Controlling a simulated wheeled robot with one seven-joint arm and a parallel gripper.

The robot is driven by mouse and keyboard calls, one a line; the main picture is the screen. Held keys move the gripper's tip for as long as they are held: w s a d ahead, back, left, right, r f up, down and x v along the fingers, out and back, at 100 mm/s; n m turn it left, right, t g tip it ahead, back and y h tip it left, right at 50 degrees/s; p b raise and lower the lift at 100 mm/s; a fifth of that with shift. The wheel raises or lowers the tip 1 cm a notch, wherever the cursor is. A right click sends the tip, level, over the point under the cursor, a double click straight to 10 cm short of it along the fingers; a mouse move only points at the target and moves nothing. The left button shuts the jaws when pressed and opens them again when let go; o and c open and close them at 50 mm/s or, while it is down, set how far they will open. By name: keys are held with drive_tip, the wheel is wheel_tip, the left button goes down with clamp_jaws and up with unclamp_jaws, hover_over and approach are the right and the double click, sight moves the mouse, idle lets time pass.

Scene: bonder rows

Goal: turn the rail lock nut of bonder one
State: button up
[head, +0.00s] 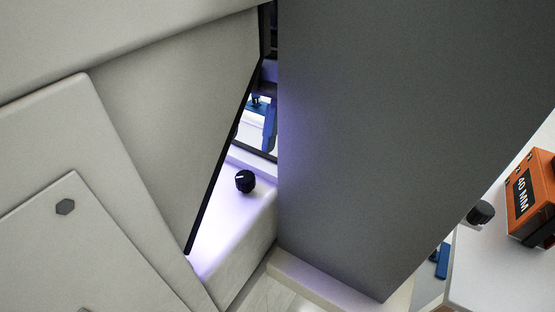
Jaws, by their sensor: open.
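My gripper is not in view. A black knob (244,181) with a white mark stands on a pale, violet-lit machine ledge (245,222), in the gap between light panels and a dark grey slab. A second dark knob (481,212) is at the right, beside an orange block (532,198) labelled "40 MM". I cannot tell whether either knob is the rail lock nut, or which machine is bonder one. Blue parts (269,128) show in the narrow gap above the first knob; most of that machine is hidden.
A large dark grey slab (415,110) fills the middle and upper right and blocks much of the view. A pale machine top (505,270) is at lower right. A strip of floor (268,297) shows at the bottom.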

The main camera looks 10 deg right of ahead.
sight(245, 179)
drive_tip(key=shift+p+x, duration=0.55)
drive_tip(key=shift+x, duration=3.3)
drive_tip(key=shift+d, duration=0.1)
drive_tip(key=c, duration=1)
drive_tip(key=shift+c, duration=0.2)
